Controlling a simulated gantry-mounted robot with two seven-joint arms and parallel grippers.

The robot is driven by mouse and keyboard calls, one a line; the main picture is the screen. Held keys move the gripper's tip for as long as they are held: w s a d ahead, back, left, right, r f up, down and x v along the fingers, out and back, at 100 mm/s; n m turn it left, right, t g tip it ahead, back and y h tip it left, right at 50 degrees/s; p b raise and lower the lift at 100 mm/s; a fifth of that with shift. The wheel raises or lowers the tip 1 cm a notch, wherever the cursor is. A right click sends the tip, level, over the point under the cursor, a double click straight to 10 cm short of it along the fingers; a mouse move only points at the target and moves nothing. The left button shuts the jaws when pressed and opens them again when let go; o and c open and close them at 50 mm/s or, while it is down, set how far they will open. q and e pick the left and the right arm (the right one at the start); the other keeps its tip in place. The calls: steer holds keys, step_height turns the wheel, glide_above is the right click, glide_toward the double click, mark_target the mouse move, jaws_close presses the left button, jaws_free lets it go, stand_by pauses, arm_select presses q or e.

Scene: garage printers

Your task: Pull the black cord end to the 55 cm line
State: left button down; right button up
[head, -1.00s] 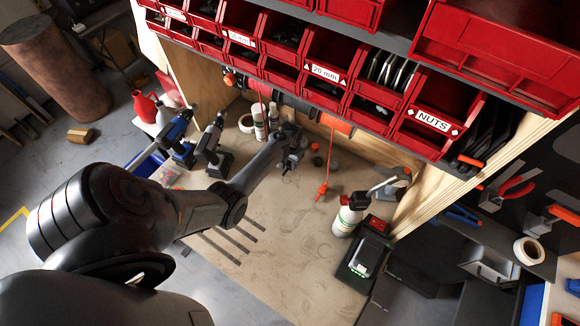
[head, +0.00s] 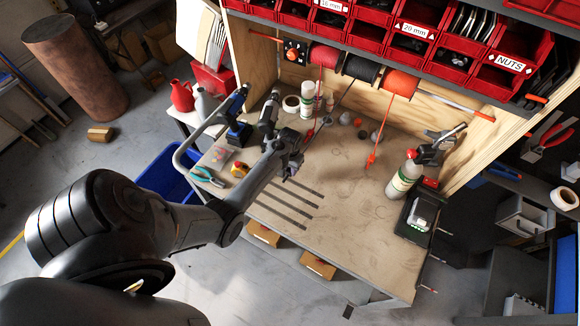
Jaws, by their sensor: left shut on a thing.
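My left gripper (head: 289,172) is over the workbench (head: 345,215), just behind several dark parallel strips (head: 290,202) on its top. It is shut on what looks like the black cord's end, which is mostly hidden by the fingers. The black cord (head: 341,98) runs down from the black spool (head: 362,68) toward the gripper. I cannot read any length marks, so I cannot tell which strip is the 55 cm line. My right gripper is out of view.
A red spool (head: 326,56) and an orange spool (head: 400,82) hang beside the black one, with cords down. Drills (head: 268,112), pliers (head: 206,176) and a tape measure (head: 240,169) lie left. The bench's front middle is clear.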

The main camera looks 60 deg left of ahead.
mark_target(290, 172)
arm_select(q)
steer(key=shift+s+d+f, duration=0.15)
steer(key=shift+s+f, duration=0.15)
steer(key=shift+f, duration=0.05)
steer(key=shift+w, duration=0.45)
steer(key=shift+s, duration=0.1)
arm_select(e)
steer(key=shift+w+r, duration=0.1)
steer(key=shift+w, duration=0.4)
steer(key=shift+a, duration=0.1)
arm_select(q)
steer(key=shift+r, duration=0.1)
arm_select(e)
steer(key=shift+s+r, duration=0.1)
arm_select(q)
steer(key=shift+p, duration=0.3)
steer(key=shift+f+b, duration=0.75)
steer(key=shift+f, duration=0.5)
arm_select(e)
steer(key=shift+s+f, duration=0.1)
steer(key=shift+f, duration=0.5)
arm_select(q)
steer(key=shift+s+d+f+p, duration=0.15)
steer(key=shift+s+f+p, duration=0.15)
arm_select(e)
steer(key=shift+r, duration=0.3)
arm_select(q)
steer(key=shift+p, duration=0.3)
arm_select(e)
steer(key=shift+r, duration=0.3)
